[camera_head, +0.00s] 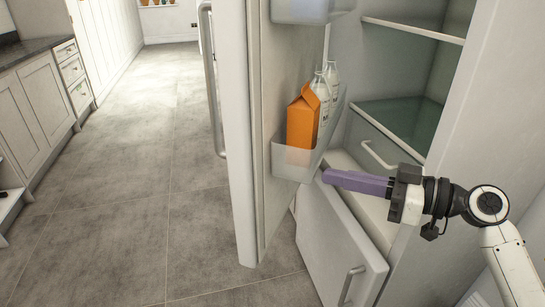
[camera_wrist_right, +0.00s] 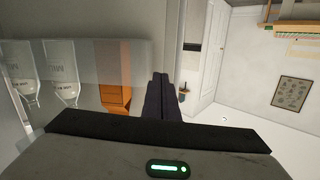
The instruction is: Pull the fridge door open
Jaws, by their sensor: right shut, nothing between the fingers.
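The fridge door (camera_head: 243,130) stands wide open, swung out to the left, with its long grey handle (camera_head: 213,85) on the far left face. Its door shelf (camera_head: 292,160) holds an orange carton (camera_head: 302,118) and milk bottles (camera_head: 331,80). My right gripper (camera_head: 326,174) is shut and empty, in the opening beside the door's inner side, just below and right of the door shelf. In the right wrist view its closed fingers (camera_wrist_right: 160,80) show next to the orange carton (camera_wrist_right: 114,75) and bottles (camera_wrist_right: 62,75). I cannot tell whether it touches the door. My left gripper is not in view.
A lower drawer front or door (camera_head: 335,245) with its own handle angles outward below the fridge door. Fridge shelves (camera_head: 400,120) and an inner drawer stand behind my gripper. Grey floor (camera_head: 130,200) is clear to the left, up to white cabinets (camera_head: 40,105).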

